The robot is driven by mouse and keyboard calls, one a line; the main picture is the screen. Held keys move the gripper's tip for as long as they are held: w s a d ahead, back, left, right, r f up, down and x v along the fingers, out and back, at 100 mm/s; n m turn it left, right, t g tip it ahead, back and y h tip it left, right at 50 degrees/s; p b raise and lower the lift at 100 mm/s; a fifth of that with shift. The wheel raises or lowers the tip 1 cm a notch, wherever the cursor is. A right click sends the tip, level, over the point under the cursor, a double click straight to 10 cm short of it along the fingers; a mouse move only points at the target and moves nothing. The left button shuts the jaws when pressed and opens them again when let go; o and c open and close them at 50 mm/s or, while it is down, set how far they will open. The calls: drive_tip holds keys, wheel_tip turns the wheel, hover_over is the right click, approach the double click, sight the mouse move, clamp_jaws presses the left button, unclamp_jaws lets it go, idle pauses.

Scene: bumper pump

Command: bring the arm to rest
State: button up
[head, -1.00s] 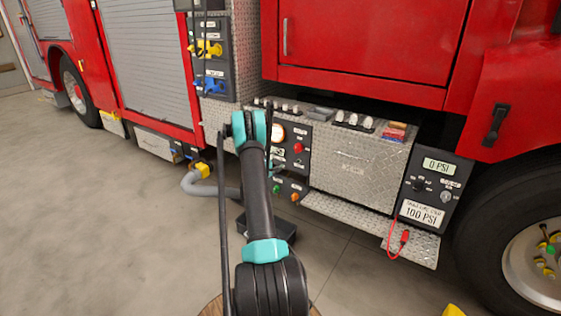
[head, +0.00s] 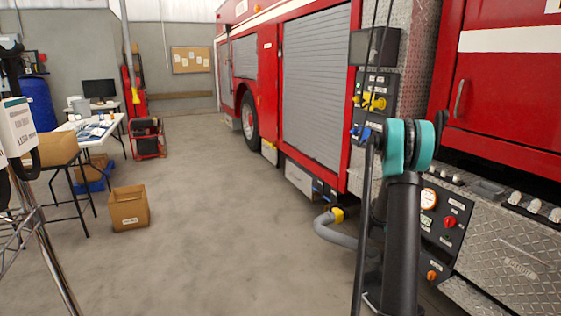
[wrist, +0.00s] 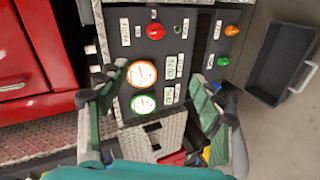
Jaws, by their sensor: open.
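My arm (head: 403,235) reaches up in the lower right of the head view, in front of the fire truck's pump panel (head: 449,216). My gripper (wrist: 158,105) shows in the wrist view with its two green-padded fingers spread apart. Nothing is seen between the fingers except the panel behind them. Beyond the fingers are two round gauges (wrist: 143,73), a red knob (wrist: 155,31) and an orange knob (wrist: 232,30). In the head view my gripper is not clearly seen.
The red truck's roller shutter (head: 316,85) and grey hose (head: 333,233) are left of my arm. A black bin (wrist: 281,62) lies on the floor in the wrist view. A cardboard box (head: 129,207) and a table (head: 90,127) stand left. The floor between is clear.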

drive_tip(key=s+a+m+g+y, duration=0.1)
drive_tip(key=s+a+y, duration=1)
drive_tip(key=s+a, duration=2.6)
drive_tip(key=shift+s+m+g+y, duration=0.3)
drive_tip(key=shift+s+m+y, duration=0.1)
drive_tip(key=shift+s+m, duration=0.5)
